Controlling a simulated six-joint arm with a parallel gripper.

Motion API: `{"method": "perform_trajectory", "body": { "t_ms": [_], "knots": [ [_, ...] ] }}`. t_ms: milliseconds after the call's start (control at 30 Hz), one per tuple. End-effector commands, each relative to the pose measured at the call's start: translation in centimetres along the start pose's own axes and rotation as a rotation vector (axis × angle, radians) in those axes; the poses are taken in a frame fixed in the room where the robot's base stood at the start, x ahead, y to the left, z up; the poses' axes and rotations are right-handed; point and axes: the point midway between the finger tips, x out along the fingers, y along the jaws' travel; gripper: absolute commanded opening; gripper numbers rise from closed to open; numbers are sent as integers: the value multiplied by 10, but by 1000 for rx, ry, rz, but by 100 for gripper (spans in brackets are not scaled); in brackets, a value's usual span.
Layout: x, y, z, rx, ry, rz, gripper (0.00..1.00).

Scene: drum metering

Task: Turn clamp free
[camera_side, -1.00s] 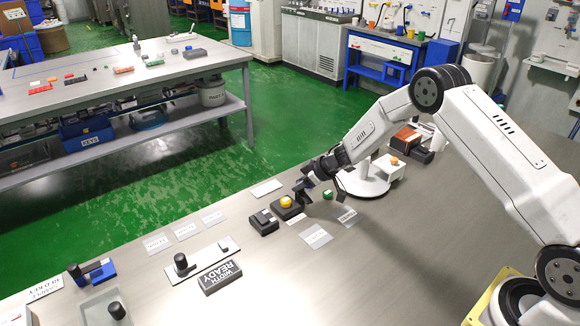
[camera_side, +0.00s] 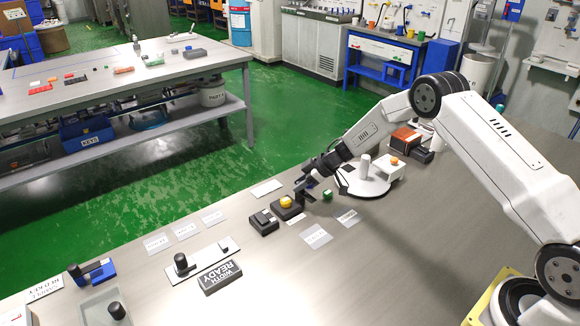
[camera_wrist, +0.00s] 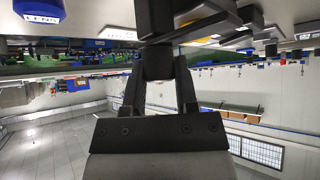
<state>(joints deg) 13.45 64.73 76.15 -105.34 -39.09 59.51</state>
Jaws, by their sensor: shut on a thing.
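My gripper (camera_side: 318,174) reaches in low over the bench at its far edge, just left of a white round base (camera_side: 372,186) with a white post. In the wrist view, my gripper's two dark fingers (camera_wrist: 158,88) close in on a short dark knob, which I take to be the clamp (camera_wrist: 157,62). A dark bar (camera_wrist: 200,26) lies across beyond the knob. In the side view the clamp is small and partly hidden by the gripper; I cannot tell its turn angle.
A dark block with a yellow button (camera_side: 286,202) sits close left of the gripper. A green cube (camera_side: 327,195) lies just right. The bench's front right is clear.

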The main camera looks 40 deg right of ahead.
Motion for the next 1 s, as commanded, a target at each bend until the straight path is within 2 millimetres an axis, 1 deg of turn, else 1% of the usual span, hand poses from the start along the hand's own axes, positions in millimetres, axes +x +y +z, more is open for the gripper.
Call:
{"method": "perform_trajectory", "body": {
  "t_ms": [67,100,167,200,533,667,867,1000],
  "knots": [
    [0,0,-2,-4,3,0,0],
    [0,0,-2,-4,3,0,40],
    [0,0,-2,-4,3,0,59],
    [0,0,-2,-3,2,0,72],
    [0,0,-1,-1,1,1,72],
    [-4,0,-1,-1,1,1,72],
    [-18,1,-1,-1,1,2,72],
    [-34,1,-1,-2,1,2,72]
  ]
}}
